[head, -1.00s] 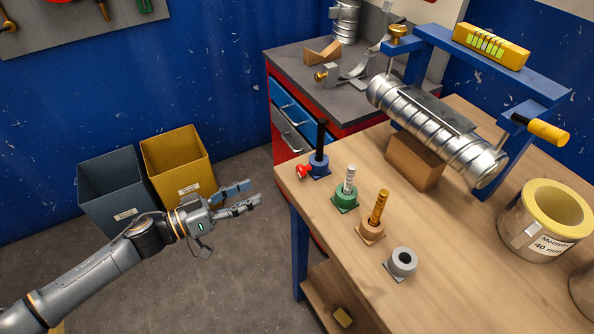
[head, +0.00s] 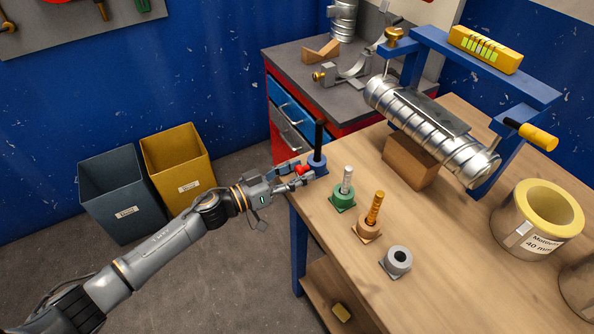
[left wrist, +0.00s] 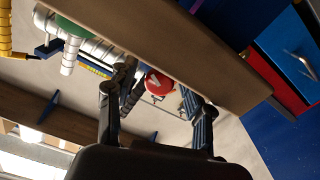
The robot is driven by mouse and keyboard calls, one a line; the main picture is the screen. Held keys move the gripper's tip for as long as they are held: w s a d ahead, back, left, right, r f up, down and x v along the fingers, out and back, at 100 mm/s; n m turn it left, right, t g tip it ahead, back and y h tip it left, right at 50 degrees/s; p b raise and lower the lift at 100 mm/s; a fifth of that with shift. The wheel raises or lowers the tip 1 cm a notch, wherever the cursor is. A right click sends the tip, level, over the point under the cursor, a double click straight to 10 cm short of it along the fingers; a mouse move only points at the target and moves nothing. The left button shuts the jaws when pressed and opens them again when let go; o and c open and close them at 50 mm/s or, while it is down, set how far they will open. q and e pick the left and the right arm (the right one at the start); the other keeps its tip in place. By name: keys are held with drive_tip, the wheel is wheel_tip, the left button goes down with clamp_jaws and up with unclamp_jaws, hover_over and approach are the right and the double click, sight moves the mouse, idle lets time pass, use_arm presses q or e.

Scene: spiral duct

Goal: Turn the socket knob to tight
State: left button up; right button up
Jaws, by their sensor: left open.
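The red socket knob (head: 302,169) sticks out from the left side of the blue socket (head: 318,164), which holds an upright black rod (head: 319,135) at the table's left corner. My left gripper (head: 304,174) is open, with its fingertips at the knob. In the left wrist view the red knob (left wrist: 158,83) shows between the two spread fingers of my left gripper (left wrist: 160,88), with a pale mark on its face. I cannot tell whether the fingers touch it. My right gripper is not in view.
Beside the blue socket stand a green socket (head: 343,197), an orange-brown socket (head: 368,230) and a grey socket (head: 397,260). A spiral duct (head: 410,120) rests on a wooden block (head: 410,163) by a blue frame (head: 500,70). Two bins (head: 178,160) stand on the floor.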

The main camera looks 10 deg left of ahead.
use_arm(q)
drive_tip(key=shift+c, duration=0.4)
clamp_jaws()
drive_tip(key=shift+m+p, duration=0.35)
drive_tip(key=shift+m, duration=1.85)
drive_tip(key=shift+o, duration=0.4)
unclamp_jaws()
drive_tip(key=v, duration=1.2)
